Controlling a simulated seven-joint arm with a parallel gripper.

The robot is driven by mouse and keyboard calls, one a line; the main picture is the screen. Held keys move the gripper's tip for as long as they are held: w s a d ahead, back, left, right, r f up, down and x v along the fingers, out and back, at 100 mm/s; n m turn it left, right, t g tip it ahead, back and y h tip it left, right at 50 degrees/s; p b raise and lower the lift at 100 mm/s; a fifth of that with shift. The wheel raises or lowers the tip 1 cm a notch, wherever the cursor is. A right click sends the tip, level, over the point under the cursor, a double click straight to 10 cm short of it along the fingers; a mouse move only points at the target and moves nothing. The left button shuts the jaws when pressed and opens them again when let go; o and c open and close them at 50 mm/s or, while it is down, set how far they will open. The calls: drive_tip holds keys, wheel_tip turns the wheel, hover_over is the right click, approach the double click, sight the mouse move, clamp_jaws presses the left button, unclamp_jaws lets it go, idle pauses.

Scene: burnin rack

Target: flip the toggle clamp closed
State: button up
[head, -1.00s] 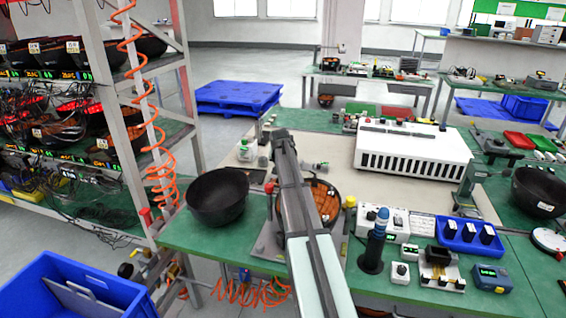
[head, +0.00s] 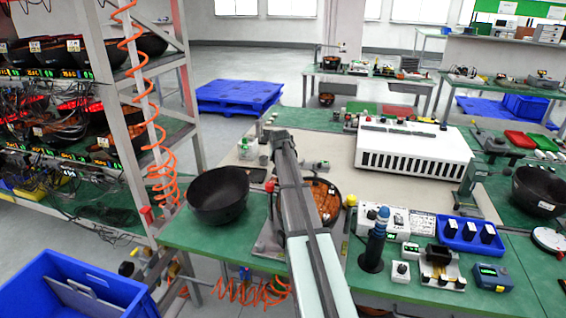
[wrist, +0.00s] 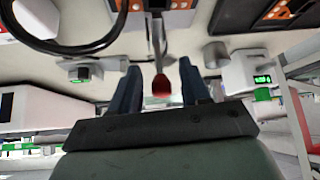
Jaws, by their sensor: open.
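The toggle clamp's handle shows in the wrist view as a thin grey bar with a red tip (wrist: 161,86). My gripper (wrist: 160,68) is open, with one dark blue finger on each side of the red tip. There is a visible gap between the tip and each finger in that view; depth is hard to judge. In the head view a small red tip (head: 270,186) shows just left of my arm, probably the same handle. My arm hides my gripper and most of the clamp there. An orange-and-black round board (head: 325,203) sits partly behind my arm.
A black bowl (head: 218,196) stands close on the left. A yellow knob (head: 351,200) and a blue-topped post (head: 376,240) stand on the right. A white vented box (head: 415,148) is farther back. A rack with an orange coiled hose (head: 158,150) borders the left.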

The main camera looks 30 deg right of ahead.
drive_tip(key=shift+r, duration=0.1)
drive_tip(key=v, duration=1.3)
drive_tip(key=shift+s+r, duration=0.25)
drive_tip(key=shift+a, duration=0.2)
